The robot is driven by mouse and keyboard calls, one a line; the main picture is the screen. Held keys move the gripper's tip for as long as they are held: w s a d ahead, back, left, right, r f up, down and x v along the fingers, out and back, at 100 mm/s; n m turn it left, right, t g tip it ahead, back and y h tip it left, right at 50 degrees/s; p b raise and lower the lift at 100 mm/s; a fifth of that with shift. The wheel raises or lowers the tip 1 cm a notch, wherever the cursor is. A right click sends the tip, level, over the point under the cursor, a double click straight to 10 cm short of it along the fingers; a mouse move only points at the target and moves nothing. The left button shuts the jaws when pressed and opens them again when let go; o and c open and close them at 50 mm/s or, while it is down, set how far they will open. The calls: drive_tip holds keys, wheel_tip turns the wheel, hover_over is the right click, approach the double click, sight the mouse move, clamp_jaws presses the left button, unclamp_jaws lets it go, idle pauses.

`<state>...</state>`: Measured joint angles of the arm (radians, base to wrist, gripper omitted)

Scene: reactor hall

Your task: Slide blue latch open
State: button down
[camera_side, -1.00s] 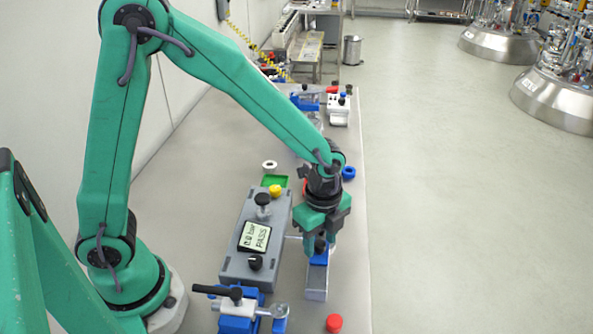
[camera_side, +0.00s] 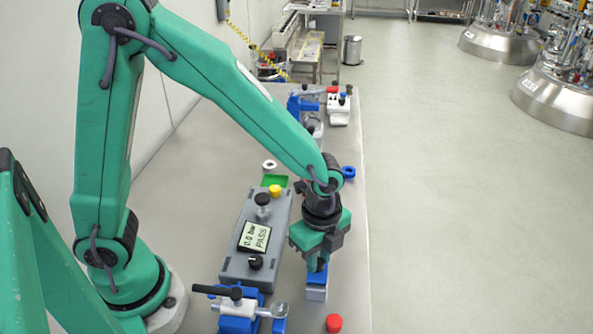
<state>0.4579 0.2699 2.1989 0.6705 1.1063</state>
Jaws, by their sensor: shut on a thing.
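The blue latch (camera_side: 316,280) sits on a pale grey block (camera_side: 316,295) at the front right of the table, beside the grey box with the display. My gripper (camera_side: 317,262) points down at the latch, its fingers shut around the latch's dark knob. The fingers hide most of the knob and the rear part of the block. The blue piece now lies near the front end of the block, with only a short stretch of grey showing before it.
The grey box (camera_side: 236,268) with a display reading PASS stands just left. A blue and white clamp (camera_side: 240,306) with a black handle is at the front. A red cap (camera_side: 334,323) lies front right, near the table edge. A blue ring (camera_side: 348,173) lies behind.

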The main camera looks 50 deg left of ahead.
drive_tip(key=shift+s+d, duration=0.15)
drive_tip(key=shift+d, duration=0.05)
drive_tip(key=c, duration=1.2)
unclamp_jaws()
drive_tip(key=shift+r, duration=0.15)
drive_tip(key=shift+r, duration=3.8)
drive_tip(key=shift+a, duration=0.1)
drive_tip(key=s+a+r+n+t, duration=0.2)
drive_tip(key=s+a+r+n, duration=0.2)
drive_tip(key=a+n, duration=0.4)
drive_tip(key=s+a+r+n+t, duration=0.3)
drive_tip(key=s+a+r+n, duration=0.2)
drive_tip(key=n, duration=0.5)
drive_tip(key=a+r, duration=0.2)
drive_tip(key=shift+a+t, duration=0.3)
drive_tip(key=shift+a, duration=0.1)
